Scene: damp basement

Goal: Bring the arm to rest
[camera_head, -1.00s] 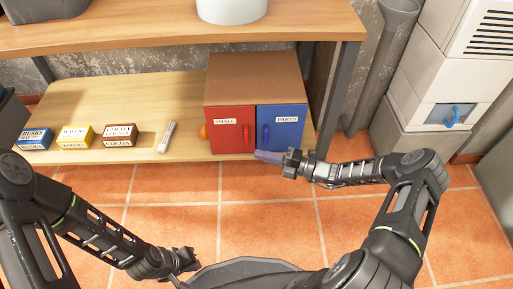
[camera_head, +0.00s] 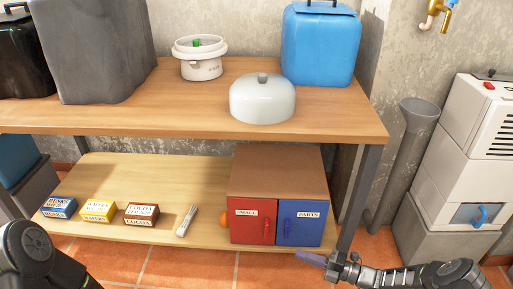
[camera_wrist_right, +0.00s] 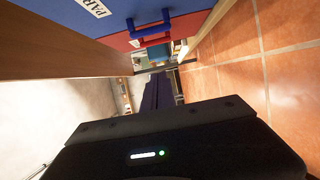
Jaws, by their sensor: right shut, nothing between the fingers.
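My right gripper (camera_head: 311,258) comes in from the lower right in the head view. Its purple fingers are shut and empty, in front of the lower edge of the blue PARTS door (camera_head: 300,222). In the right wrist view the shut fingers (camera_wrist_right: 158,92) point past the blue handle (camera_wrist_right: 148,26) and the red handle (camera_wrist_right: 150,42), with a gap visible. My left arm shows only as a dark link at the lower left; its gripper is out of the picture.
The cabinet's red SMALL door (camera_head: 253,222) and blue door are shut. Three small boxes, including a yellow one (camera_head: 98,211), and a pale bundle (camera_head: 187,221) lie on the lower shelf (camera_head: 150,178). A metal post (camera_head: 362,190) stands close to my right gripper.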

